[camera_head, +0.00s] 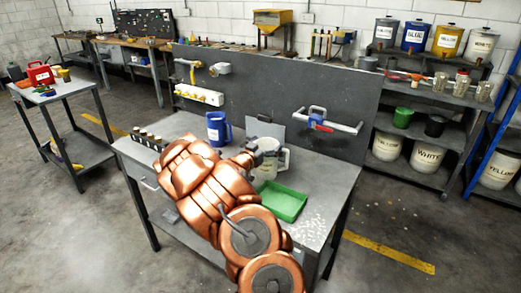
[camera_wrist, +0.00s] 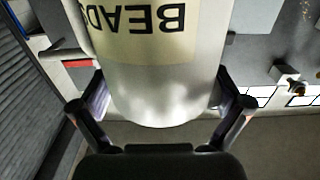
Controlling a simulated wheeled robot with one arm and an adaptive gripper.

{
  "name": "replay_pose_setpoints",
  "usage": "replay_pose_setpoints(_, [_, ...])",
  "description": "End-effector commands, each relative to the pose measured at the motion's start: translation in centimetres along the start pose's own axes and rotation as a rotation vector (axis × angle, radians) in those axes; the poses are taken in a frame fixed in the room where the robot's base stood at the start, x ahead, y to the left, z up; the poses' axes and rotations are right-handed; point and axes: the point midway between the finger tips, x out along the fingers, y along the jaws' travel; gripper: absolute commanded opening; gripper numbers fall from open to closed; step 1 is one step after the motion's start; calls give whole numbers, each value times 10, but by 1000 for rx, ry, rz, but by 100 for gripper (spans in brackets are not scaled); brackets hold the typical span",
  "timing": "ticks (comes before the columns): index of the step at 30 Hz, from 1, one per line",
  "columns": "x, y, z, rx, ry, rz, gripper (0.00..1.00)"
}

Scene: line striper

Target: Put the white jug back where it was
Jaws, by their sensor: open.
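The white jug (camera_head: 269,166) appears upright at the workbench (camera_head: 310,235), behind the green tray; its base is partly hidden. Its handle is on the right in the head view. In the wrist view the jug (camera_wrist: 155,75) fills the middle, with an upside-down "BEADS" label. My gripper (camera_head: 253,151) is at the jug's upper left side in the head view. In the wrist view my gripper (camera_wrist: 160,84) is open, with one finger on each side of the jug. I cannot tell whether either finger touches it.
A blue jug (camera_head: 218,128) stands to the left, beyond my arm. A green tray (camera_head: 283,203) lies in front of the white jug. Several small bottles (camera_head: 147,139) stand at the bench's left end. A grey panel (camera_head: 270,92) rises behind.

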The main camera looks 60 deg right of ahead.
Motion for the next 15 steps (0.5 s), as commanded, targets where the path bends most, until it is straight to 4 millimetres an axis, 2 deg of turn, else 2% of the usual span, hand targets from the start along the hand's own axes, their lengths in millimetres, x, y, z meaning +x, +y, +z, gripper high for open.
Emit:
replay_pose_setpoints(5, [-12, -2, -1, 1, 1, -1, 100])
replay_pose_setpoints(15, [-52, -2, -2, 2, 3, -2, 100])
